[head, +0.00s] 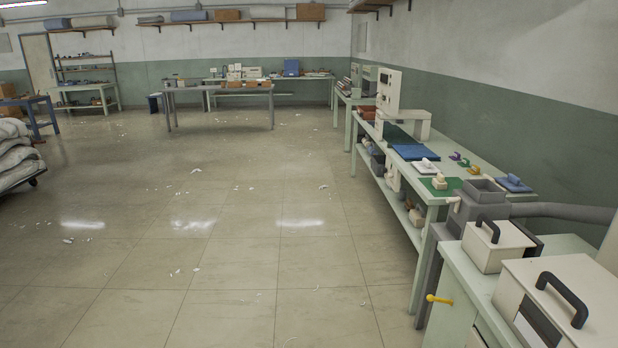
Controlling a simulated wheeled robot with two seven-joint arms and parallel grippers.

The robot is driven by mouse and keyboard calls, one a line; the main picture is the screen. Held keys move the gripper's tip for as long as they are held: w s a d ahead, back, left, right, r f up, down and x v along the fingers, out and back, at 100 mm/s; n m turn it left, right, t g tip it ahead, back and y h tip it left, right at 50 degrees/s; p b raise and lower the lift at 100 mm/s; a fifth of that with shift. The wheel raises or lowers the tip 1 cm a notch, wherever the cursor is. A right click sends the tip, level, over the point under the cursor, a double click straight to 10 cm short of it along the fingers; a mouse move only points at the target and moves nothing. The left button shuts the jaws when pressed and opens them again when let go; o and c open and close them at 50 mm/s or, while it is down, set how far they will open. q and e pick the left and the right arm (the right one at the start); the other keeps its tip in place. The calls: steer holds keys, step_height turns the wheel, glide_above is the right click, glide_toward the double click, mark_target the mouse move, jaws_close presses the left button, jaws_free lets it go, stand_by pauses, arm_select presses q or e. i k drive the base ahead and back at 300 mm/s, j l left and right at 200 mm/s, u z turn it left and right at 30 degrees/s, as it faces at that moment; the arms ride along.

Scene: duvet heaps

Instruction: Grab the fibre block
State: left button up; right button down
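No gripper of mine shows in the head view. I cannot tell for sure which thing is the fibre block. A small cream block-like piece (440,182) sits on a green mat (451,184) on the long workbench (478,158) at the right. A small white piece (427,164) lies a little farther back on the same bench. Both are too small to make out their material.
Grey hopper (483,191) and cream machines with black handles (498,243) stand front right. A yellow lever (439,299) juts out there. A heap of pale duvets (14,153) sits on a cart at left. Middle floor (230,230) is open, with scattered white scraps.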

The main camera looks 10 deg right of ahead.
mark_target(439, 183)
steer(key=i+z, duration=0.2)
steer(key=i, duration=0.25)
steer(key=i+j+z, duration=0.15)
steer(key=i, duration=0.25)
steer(key=i+j+z, duration=0.2)
steer(key=i, duration=0.25)
steer(key=i+j+z, duration=0.2)
steer(key=i, duration=0.2)
